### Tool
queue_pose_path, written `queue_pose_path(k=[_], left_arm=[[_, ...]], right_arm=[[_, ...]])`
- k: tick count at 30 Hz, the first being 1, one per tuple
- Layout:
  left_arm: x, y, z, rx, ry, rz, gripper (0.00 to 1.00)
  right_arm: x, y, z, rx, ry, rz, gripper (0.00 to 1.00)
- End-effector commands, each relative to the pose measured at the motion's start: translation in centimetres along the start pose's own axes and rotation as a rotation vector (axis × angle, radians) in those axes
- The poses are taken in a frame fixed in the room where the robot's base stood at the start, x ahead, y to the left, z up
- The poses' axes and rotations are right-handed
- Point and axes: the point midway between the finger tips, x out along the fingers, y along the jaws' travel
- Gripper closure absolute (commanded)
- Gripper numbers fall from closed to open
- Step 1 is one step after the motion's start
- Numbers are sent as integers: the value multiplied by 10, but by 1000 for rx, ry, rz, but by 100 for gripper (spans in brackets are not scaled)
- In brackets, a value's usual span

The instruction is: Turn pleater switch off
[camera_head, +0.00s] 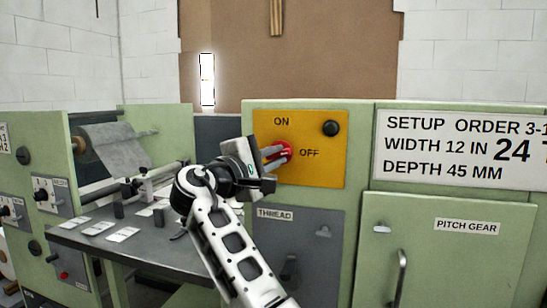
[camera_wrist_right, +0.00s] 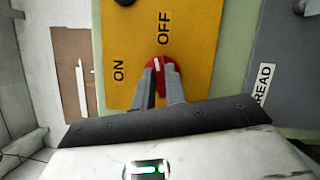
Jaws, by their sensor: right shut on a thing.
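The pleater switch is a round red knob (camera_head: 286,150) on a yellow panel (camera_head: 312,173), with ON printed above it and OFF to its right. My right gripper (camera_head: 277,153) is at the switch, its fingers shut on the knob. In the right wrist view, the red knob (camera_wrist_right: 169,74) shows between and beyond the two grey fingertips (camera_wrist_right: 158,82). A short white mark shows on the knob's upper left part there, on the side facing the OFF label; its exact setting is hard to tell. The fingers hide part of the knob. My left gripper is not in view.
A black knob (camera_head: 331,128) sits at the panel's upper right. Below are a grey THREAD door (camera_head: 300,240) and a green PITCH GEAR door (camera_head: 450,265) with a handle. A white setup sign (camera_head: 450,148) is to the right. A machine bed with a grey roll (camera_head: 115,150) is at left.

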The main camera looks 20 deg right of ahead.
Motion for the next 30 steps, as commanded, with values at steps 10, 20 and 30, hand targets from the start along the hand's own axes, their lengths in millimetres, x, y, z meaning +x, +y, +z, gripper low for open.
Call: queue_pose_path(k=[10, 20, 30], left_arm=[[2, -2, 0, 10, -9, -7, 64], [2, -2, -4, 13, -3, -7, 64], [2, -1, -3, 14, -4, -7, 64]], right_arm=[[0, 0, -1, 198, 3, -86, 100], [-1, 0, -1, 267, 3, -114, 100], [-1, 0, -1, 272, 3, -116, 100]])
